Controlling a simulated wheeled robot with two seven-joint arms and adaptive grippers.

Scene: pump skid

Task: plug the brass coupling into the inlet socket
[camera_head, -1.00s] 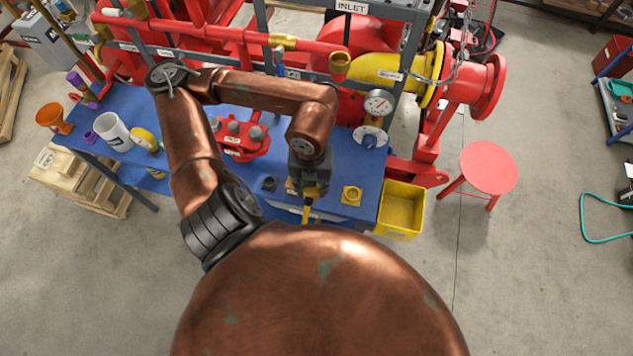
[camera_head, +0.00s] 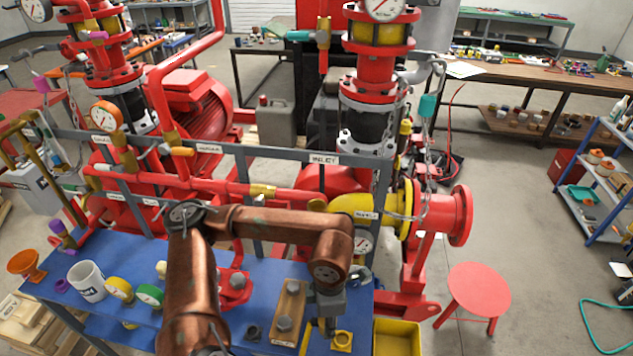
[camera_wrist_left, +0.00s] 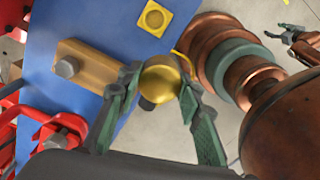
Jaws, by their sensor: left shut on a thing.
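The brass coupling (camera_wrist_left: 160,82) shows as a round brass end between the fingers of my left gripper (camera_wrist_left: 157,95) in the left wrist view. The gripper is shut on it. In the head view my left gripper (camera_head: 326,326) points down over the blue bench, between a wooden block and a yellow square piece; the coupling is not clear there. The inlet socket seems to be the brass fitting (camera_head: 317,204) below the INLET sign (camera_head: 324,160), behind my left arm and partly hidden. My right gripper (camera_wrist_left: 290,29) is small at the top right of the wrist view; its opening is unclear.
The wooden block (camera_head: 290,312) with bolts and the yellow square piece (camera_head: 342,341) lie on the blue bench (camera_head: 262,272). A yellow bin (camera_head: 397,337) and red stool (camera_head: 480,288) are at right.

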